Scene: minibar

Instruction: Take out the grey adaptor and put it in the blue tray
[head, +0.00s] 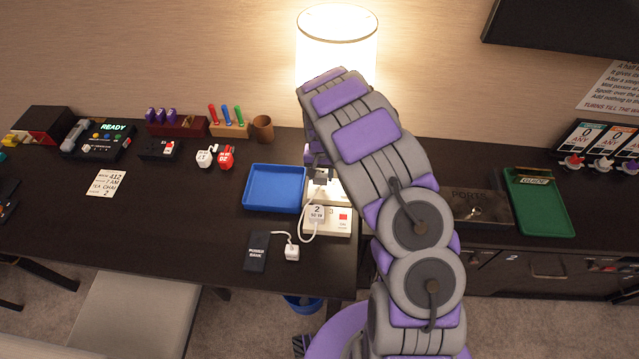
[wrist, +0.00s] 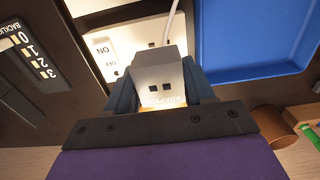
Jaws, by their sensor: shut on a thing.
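The grey adaptor (head: 321,177) is at the back of the white socket block (head: 341,217). My gripper (head: 319,168) is shut on it from behind. In the wrist view the adaptor (wrist: 157,68), with two dark slots in its face, sits between my two dark fingers (wrist: 158,90). The white socket block (wrist: 98,38) with its ON/OFF switch lies just beyond it. I cannot tell whether the adaptor is still seated in a socket. The blue tray (head: 273,207) stands empty, just left of the block; its blue floor shows in the wrist view (wrist: 245,35).
A white plug marked 2 (head: 316,213) sits on the block with a cable. A black power bank (head: 257,252) and a small white plug (head: 292,252) lie in front of the tray. A lit lamp (head: 337,45) stands behind my arm. A brown cup (head: 263,128) stands behind the tray.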

